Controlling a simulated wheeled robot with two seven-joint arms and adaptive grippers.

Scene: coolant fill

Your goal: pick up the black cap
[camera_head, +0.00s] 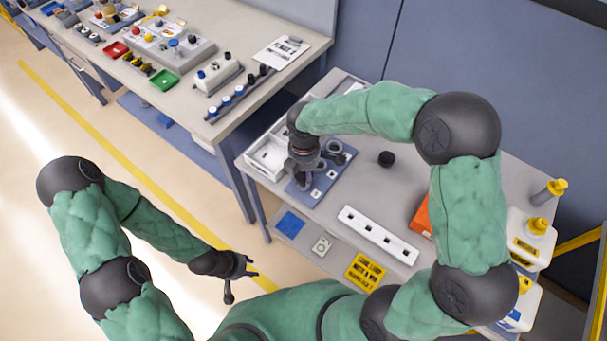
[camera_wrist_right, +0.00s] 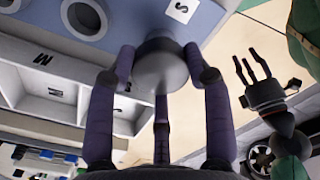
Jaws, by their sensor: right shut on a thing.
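A small black round cap (camera_head: 386,158) sits on the grey table, right of the blue plate and apart from my grippers. My right gripper (camera_head: 305,160) is over the blue plate (camera_head: 318,185) with ring-shaped holders and letter labels. In the right wrist view its fingers (camera_wrist_right: 160,75) are shut on a dark grey round piece (camera_wrist_right: 160,62); I cannot tell what this piece is. My left gripper (camera_head: 248,270) is open and empty, low in front of the table, and also shows in the right wrist view (camera_wrist_right: 250,70).
A white compartment tray (camera_head: 265,160) stands left of the blue plate. A white strip with holes (camera_head: 378,235) lies near the front edge. An orange box (camera_head: 421,216) and yellow-capped containers (camera_head: 530,240) stand at the right. A cluttered workbench (camera_head: 215,115) is at the back left.

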